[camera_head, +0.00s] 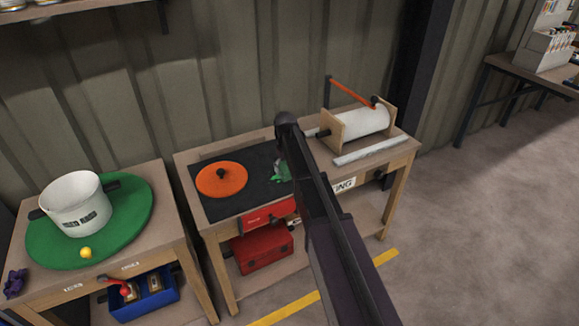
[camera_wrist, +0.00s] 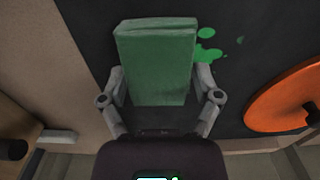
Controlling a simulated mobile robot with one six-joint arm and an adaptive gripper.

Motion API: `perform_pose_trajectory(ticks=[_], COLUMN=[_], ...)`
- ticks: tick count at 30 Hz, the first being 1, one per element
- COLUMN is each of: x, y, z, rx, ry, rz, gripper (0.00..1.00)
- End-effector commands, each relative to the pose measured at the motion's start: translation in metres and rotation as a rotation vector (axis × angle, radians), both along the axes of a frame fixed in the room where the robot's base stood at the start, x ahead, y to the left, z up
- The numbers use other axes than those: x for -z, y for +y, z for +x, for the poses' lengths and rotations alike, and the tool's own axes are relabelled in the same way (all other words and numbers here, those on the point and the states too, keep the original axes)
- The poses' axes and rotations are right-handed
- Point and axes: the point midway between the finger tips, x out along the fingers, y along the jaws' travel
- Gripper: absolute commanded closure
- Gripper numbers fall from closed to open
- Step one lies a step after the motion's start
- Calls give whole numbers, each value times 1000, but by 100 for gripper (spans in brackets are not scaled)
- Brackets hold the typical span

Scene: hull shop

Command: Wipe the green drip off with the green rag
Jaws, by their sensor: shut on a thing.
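My gripper (camera_wrist: 160,88) is shut on the green rag (camera_wrist: 155,52), a thick folded block between its two fingers. The bright green drip (camera_wrist: 208,54) lies on the dark mat (camera_wrist: 245,20), beside the rag on its right in the wrist view. It is several splotches, and the rag may hide part of it. In the head view my gripper is over the right part of the dark mat (camera_head: 240,205), mostly behind my arm. A green patch (camera_head: 281,173) shows there; I cannot tell how much is drip and how much is rag.
An orange disc (camera_head: 222,181) with a dark knob lies on the mat's left part. A white roller with an orange crank (camera_head: 360,121) and a pale bar (camera_head: 371,152) are on the bench's right. A white pot (camera_head: 76,205) stands on the left table.

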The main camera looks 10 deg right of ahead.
Motion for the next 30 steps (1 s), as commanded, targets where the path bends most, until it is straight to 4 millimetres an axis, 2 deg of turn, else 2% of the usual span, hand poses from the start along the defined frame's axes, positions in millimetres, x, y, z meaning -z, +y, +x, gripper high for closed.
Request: perform_pose_trajectory(ticks=[16,30], x=[0,3], y=[5,31], z=[-2,-10], rx=[-1,-1], ry=[0,0], rz=[0,0], gripper=[57,57])
